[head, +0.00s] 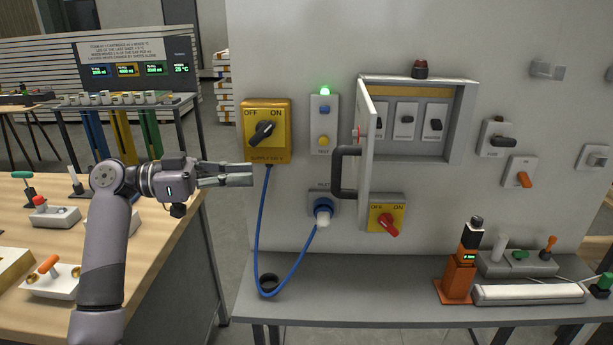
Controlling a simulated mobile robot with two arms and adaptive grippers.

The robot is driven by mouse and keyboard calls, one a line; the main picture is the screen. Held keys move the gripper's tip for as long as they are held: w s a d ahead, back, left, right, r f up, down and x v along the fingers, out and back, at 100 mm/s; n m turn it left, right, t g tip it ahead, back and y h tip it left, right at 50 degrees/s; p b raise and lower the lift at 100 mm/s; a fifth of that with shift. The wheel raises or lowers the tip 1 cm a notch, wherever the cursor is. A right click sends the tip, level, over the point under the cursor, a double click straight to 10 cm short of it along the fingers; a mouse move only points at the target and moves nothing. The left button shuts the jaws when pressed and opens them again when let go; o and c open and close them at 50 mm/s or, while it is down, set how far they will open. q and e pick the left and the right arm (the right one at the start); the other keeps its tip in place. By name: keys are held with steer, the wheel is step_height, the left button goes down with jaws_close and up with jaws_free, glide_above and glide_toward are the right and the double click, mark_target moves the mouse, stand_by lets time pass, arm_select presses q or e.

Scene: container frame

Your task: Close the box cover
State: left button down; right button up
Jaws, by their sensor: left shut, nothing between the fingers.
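The box (458,122) is a grey wall cabinet on the light panel, with several black switches inside. Its cover (366,170) is hinged at the left side and stands open, swung out toward me and seen nearly edge-on. A dark handle (346,172) sticks out from the cover's left face. My left gripper (250,174) is shut and empty, left of the handle and in front of the panel, just below the yellow rotary switch. It appears apart from the cover. My right gripper is not in view.
A red-knob switch (387,218) sits below the cover. A grey shelf (370,300) runs below; a wooden table (150,235) stands left.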

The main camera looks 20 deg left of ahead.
arm_select(q)
steer(key=p+x, duration=0.7)
steer(key=x, duration=0.7)
steer(key=shift+w+d, duration=0.1)
